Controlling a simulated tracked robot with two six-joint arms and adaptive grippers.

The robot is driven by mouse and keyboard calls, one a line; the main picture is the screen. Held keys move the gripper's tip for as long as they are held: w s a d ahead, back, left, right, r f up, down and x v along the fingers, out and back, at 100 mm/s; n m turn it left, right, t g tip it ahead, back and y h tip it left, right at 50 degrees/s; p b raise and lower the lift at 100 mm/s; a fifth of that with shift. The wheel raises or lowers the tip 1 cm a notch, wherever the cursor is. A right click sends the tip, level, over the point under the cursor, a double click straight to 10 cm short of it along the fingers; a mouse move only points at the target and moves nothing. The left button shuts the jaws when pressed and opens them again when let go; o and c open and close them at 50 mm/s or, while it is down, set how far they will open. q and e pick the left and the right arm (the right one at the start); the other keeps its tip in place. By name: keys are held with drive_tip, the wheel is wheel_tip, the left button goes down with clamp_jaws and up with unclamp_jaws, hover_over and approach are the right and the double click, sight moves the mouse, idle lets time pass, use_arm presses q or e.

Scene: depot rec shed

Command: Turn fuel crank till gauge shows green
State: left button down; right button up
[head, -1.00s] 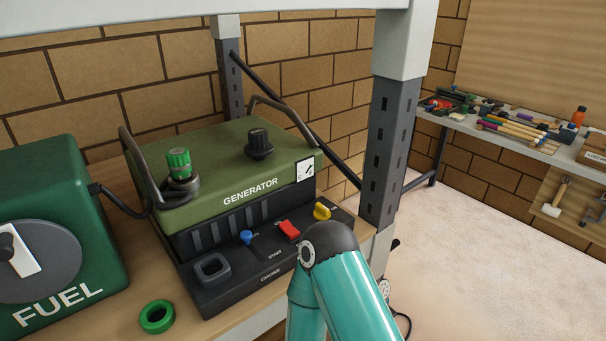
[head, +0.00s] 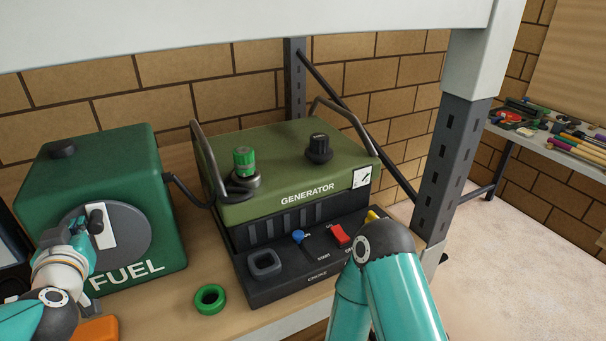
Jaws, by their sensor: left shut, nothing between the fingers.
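The green fuel tank (head: 165,215) stands at the left, marked FUEL.
A loose green ring (head: 210,299) lies on the wooden bench in front of the generator. An orange object (head: 95,330) is at the lower left edge. A dark grey shelf post (head: 447,150) rises right of the generator. A tool table (head: 560,148) is at far right.

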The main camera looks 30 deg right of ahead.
use_arm(q)
drive_tip(key=shift+d, duration=0.1)
drive_tip(key=shift+d+r+p, duration=0.25)
drive_tip(key=shift+d+p, duration=0.3)
drive_tip(key=shift+d, duration=0.45)
drive_tip(key=shift+d+f, duration=0.1)
drive_tip(key=shift+d, duration=0.05)
